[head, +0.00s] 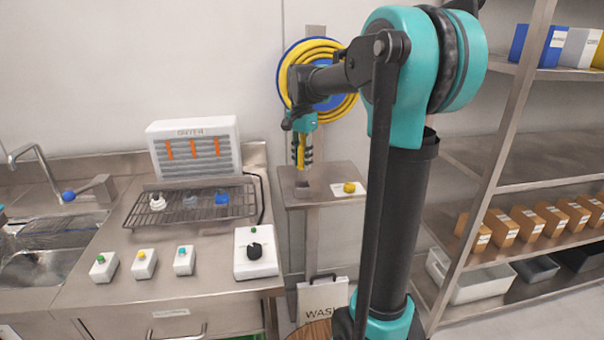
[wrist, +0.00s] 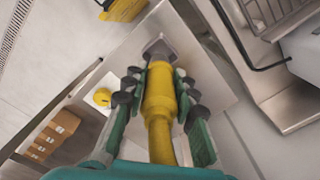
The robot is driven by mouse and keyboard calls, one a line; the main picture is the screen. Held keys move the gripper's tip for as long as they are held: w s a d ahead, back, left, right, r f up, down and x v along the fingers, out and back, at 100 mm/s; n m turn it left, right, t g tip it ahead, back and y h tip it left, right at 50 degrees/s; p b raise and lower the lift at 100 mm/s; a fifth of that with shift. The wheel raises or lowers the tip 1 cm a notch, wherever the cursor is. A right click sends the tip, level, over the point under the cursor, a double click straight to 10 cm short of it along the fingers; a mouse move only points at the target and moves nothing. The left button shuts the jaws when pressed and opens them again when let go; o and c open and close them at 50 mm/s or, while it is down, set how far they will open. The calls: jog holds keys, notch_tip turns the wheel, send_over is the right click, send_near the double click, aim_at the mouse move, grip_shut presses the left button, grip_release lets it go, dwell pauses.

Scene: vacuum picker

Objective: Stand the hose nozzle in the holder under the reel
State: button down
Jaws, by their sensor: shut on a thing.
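My gripper (head: 302,160) points down below the hose reel (head: 340,100), which is a blue disc wound with yellow hose on the wall. It is shut on the yellow hose nozzle (wrist: 158,88), with fingers on both sides of it. A strip of the nozzle also shows between the fingers in the head view (head: 300,150). A small grey metal holder (wrist: 158,47) lies just past the nozzle's end in the wrist view. In the head view the holder (head: 302,185) is on the small steel shelf, under the gripper. I cannot tell whether the nozzle's tip is inside it.
The steel shelf (head: 330,199) carries a yellow knob on a white plate (head: 349,188) right of the holder. A counter with a wire rack (head: 188,203) and several button boxes is on the left. Shelving with orange boxes (head: 502,228) stands on the right.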

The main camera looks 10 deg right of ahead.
aim_at(302, 145)
jog(key=shift+f, duration=2.35)
jog(key=shift+f, duration=0.15)
jog(key=c, duration=1.2)
grip_release()
notch_tip(302, 145, up, 12)
jog(key=shift+r, duration=0.15)
jog(key=shift+s, duration=0.1)
